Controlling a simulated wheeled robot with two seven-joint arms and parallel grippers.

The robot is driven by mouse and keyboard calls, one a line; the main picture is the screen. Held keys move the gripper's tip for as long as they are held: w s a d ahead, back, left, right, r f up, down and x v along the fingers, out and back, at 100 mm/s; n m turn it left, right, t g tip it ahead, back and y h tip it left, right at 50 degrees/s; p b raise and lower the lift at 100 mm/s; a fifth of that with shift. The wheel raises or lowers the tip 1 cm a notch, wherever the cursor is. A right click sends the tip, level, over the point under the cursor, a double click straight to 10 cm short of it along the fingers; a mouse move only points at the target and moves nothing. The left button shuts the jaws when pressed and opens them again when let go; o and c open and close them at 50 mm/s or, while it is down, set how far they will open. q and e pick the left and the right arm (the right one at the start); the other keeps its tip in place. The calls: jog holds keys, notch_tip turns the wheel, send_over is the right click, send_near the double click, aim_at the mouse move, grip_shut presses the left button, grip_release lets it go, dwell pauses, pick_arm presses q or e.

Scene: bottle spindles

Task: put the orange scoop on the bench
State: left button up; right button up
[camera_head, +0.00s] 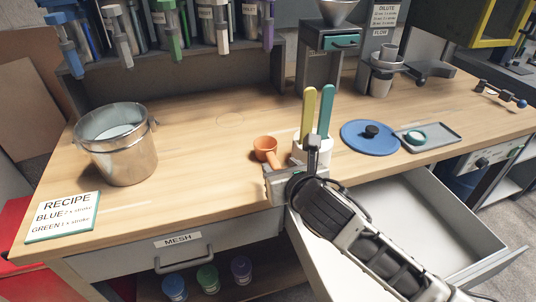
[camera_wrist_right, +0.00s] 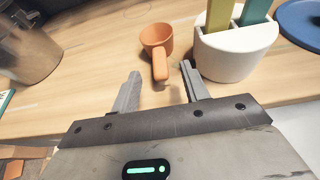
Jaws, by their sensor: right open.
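The orange scoop (camera_head: 265,148) lies on the wooden bench (camera_head: 215,165), just left of a white holder. In the right wrist view the scoop (camera_wrist_right: 157,40) has its cup away from me and its handle pointing toward my fingers. My right gripper (camera_head: 287,172) is at the bench's front edge, close to the handle. In the right wrist view my right gripper (camera_wrist_right: 160,85) is open, with the handle's end just beyond and between the fingertips, and nothing visibly held. My left gripper is not in view.
A white holder (camera_wrist_right: 235,55) with yellow and teal sticks stands right beside the scoop. A metal bucket (camera_head: 122,150) and recipe card (camera_head: 65,216) are at left. A blue lid (camera_head: 370,137) and grey tray (camera_head: 428,137) are at right. An open drawer (camera_head: 440,215) juts out at front right.

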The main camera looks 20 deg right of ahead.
aim_at(274, 161)
jog(key=x, duration=0.4)
grip_shut()
jog(key=shift+r, duration=0.15)
